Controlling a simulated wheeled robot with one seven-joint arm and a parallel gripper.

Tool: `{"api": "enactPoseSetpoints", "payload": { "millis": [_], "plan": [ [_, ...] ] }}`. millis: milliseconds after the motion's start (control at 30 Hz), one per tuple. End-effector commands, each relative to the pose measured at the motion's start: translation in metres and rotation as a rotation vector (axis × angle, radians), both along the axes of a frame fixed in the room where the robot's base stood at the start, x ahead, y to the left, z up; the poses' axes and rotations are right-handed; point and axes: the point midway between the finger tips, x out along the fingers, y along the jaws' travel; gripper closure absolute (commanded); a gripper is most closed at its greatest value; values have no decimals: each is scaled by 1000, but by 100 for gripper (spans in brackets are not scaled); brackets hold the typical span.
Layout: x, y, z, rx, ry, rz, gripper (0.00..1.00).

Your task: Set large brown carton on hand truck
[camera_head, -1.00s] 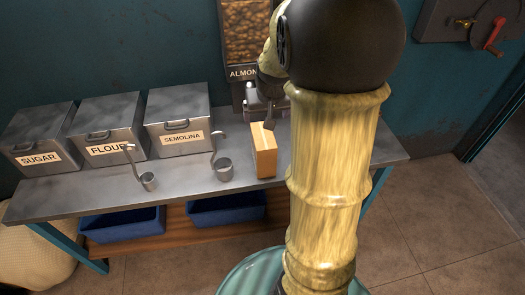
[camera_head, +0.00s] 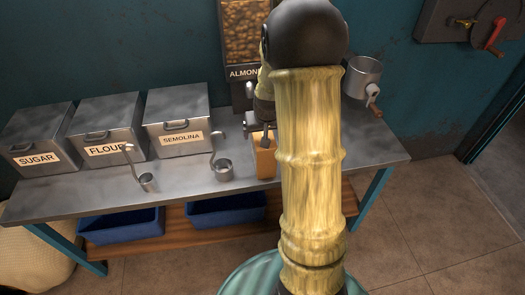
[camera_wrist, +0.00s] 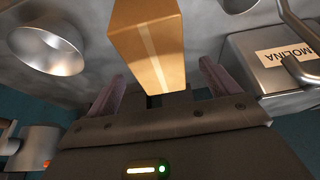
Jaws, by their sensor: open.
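The brown carton (camera_head: 264,162) stands upright on the metal table, right of the semolina bin. In the wrist view the carton (camera_wrist: 147,45), with a pale tape strip, reaches toward the space between my fingers. My gripper (camera_head: 266,132) is at the carton's upper end in the head view, partly hidden by my arm. In the wrist view my gripper (camera_wrist: 160,88) is open, with one finger on each side of the carton and gaps visible on both sides. No hand truck shows in either view.
The metal table (camera_head: 100,195) holds sugar (camera_head: 38,140), flour (camera_head: 108,127) and semolina (camera_head: 178,120) bins, two scoops (camera_head: 222,168), an almond dispenser (camera_head: 246,40) and a hand-cranked grinder (camera_head: 361,76). Blue crates (camera_head: 225,209) sit on the lower shelf. Floor at right is clear.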

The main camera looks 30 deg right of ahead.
Motion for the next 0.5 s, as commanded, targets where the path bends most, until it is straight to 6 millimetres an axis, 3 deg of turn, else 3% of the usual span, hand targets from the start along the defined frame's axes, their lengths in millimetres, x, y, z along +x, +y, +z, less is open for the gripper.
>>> {"api": "enactPoseSetpoints", "payload": {
  "millis": [167, 500],
  "plan": [
    [2, -1, -8, 1, 2, 0, 13],
    [17, -7, -47, 1, 2, 0, 13]
  ]
}}
